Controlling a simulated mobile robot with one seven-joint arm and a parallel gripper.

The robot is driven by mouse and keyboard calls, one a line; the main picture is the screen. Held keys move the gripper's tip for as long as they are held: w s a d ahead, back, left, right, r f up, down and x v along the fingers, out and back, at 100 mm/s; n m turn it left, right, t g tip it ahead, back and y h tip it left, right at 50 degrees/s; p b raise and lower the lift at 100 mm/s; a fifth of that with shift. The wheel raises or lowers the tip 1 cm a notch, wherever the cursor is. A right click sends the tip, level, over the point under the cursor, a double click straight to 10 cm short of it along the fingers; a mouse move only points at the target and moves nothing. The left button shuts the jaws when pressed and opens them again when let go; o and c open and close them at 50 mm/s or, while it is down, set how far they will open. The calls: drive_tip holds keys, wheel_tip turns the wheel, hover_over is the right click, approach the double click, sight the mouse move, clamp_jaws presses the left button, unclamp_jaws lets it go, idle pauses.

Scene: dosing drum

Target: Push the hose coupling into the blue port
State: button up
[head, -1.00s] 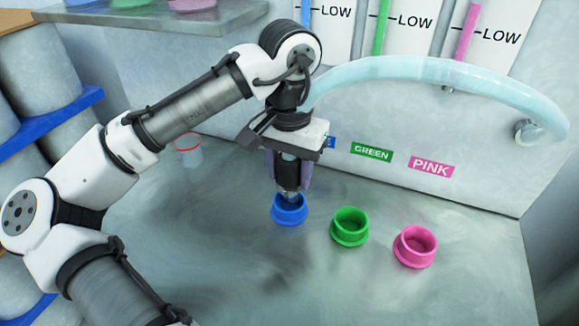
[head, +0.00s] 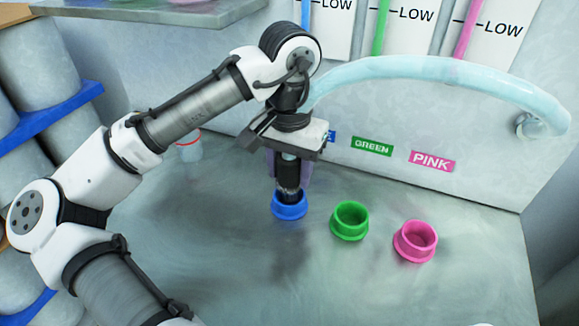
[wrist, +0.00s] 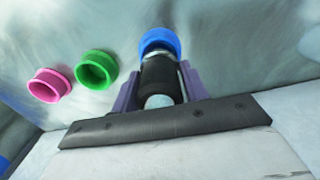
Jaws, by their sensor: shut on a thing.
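My gripper (head: 289,170) is shut on the dark hose coupling (head: 288,180) and holds it upright over the blue port (head: 289,208). The coupling's lower end is at the port's mouth and seems to be inside the rim; how deep it sits is hidden. In the wrist view the black coupling (wrist: 159,82) lies between the purple fingers, with its metal end at the blue port (wrist: 160,41). The pale translucent hose (head: 430,70) arches from behind my wrist to a wall fitting on the right.
A green port (head: 349,221) and a pink port (head: 415,241) stand to the right on the metal surface. GREEN (head: 372,146) and PINK (head: 432,161) labels are on the wall behind. A small white cup (head: 189,150) stands behind my arm. The front of the surface is clear.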

sight(289, 156)
drive_tip(key=shift+f, duration=0.1)
drive_tip(key=shift+f+b, duration=0.5)
drive_tip(key=shift+f, duration=0.5)
drive_tip(key=o, duration=1.3)
wheel_tip(289, 156, up, 7)
drive_tip(key=p, duration=0.7)
drive_tip(key=shift+r, duration=0.1)
drive_tip(key=shift+s, duration=0.15)
